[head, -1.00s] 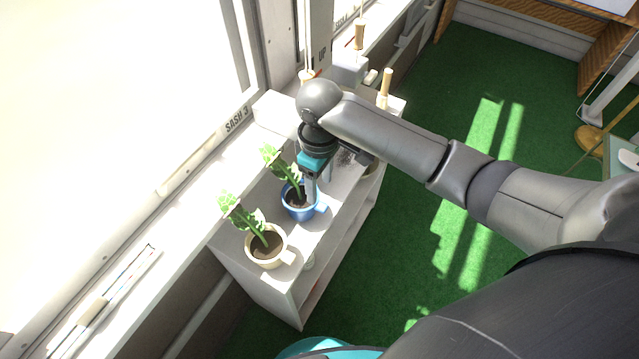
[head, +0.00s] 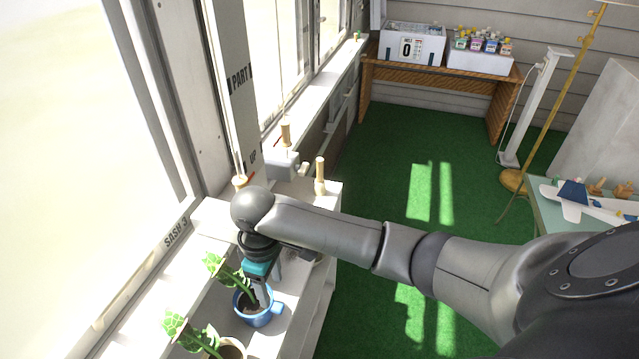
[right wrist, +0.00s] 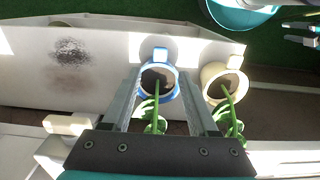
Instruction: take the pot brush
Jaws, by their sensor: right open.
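No brush bristles can be made out. An upright wooden handle (head: 320,170) stands at the far end of the white shelf unit; it may be the pot brush, but I cannot tell. A similar wooden handle (head: 286,132) stands farther back. My right gripper (head: 262,293) points down, open, at the blue pot (head: 274,309) holding a green plant. In the right wrist view its fingers (right wrist: 160,82) are spread, with the blue pot (right wrist: 172,92) seen between them; contact is unclear. Part of what looks like my left gripper (right wrist: 300,34) shows at the right edge.
A cream pot (head: 233,347) with a plant stands nearer, beside the blue one. The white shelf unit (head: 295,290) runs along the bright window. Green floor (head: 385,150) is clear to the right. A table with a toy plane (head: 575,203) stands at far right.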

